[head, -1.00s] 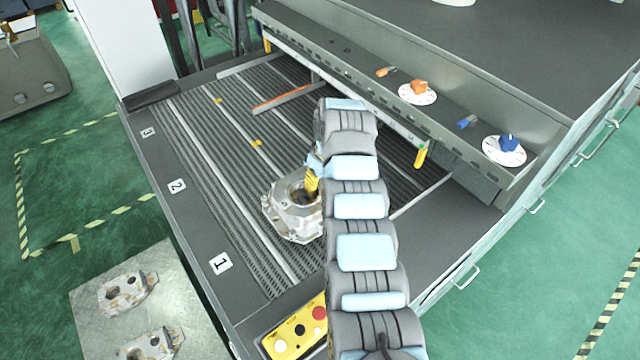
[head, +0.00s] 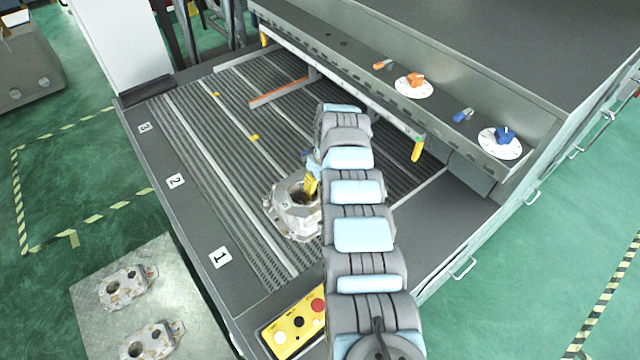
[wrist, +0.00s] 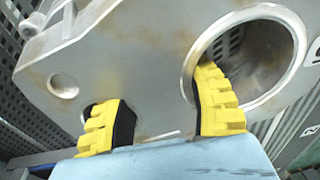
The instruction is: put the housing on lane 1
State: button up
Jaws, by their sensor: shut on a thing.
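The housing (head: 283,222) is a pale metal casting with a large round bore. In the head view it is over the slatted bed, roughly in line with the label 1 (head: 220,257); I cannot tell whether it rests on the bed. My gripper (head: 312,184) is at its right side, partly hidden by my arm. In the wrist view my gripper (wrist: 160,112) has one yellow finger in the large bore and the other at a smaller hole, shut on the wall of the housing (wrist: 140,65) between them. The housing's right side is hidden in the head view.
A yellow button panel (head: 293,327) is at the bed's near corner. A hood edge with a yellow-tipped post (head: 417,150) stands right of my arm. An orange bar (head: 280,93) lies across the bed farther back. Two castings (head: 128,287) lie on a plate at lower left.

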jog(key=o, duration=1.2)
jog(key=shift+w, duration=0.1)
jog(key=shift+r, duration=0.2)
jog(key=r, duration=0.4)
jog(key=d+r+b, duration=0.1)
jog(key=r, duration=0.6)
jog(key=shift+s+d+r+b, duration=0.25)
jog(key=shift+s+r+b, duration=0.05)
jog(key=shift+s+r, duration=0.1)
jog(key=shift+f, duration=0.1)
